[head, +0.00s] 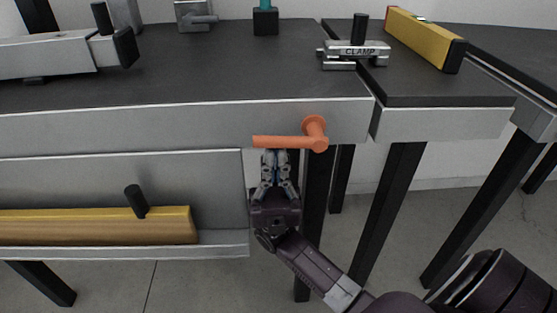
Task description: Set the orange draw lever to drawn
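The orange draw lever (290,141) is on the light grey front face of the workbench (190,122), near its right end. Its round hub is at the right and its bar points left, lying about level. My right gripper (275,153) comes up from below, with its two fingers close together and their tips at the underside of the bar. The tips are partly hidden at the bar, so I cannot tell whether they touch or hold it. My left gripper is not in view.
A clamp (357,52) and a yellow level (424,38) lie on the dark top. A grey tray (220,205) below the bench front holds a yellow bar (95,226) with a black knob. Black legs stand behind my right gripper. A narrow gap splits the bench top right of the lever.

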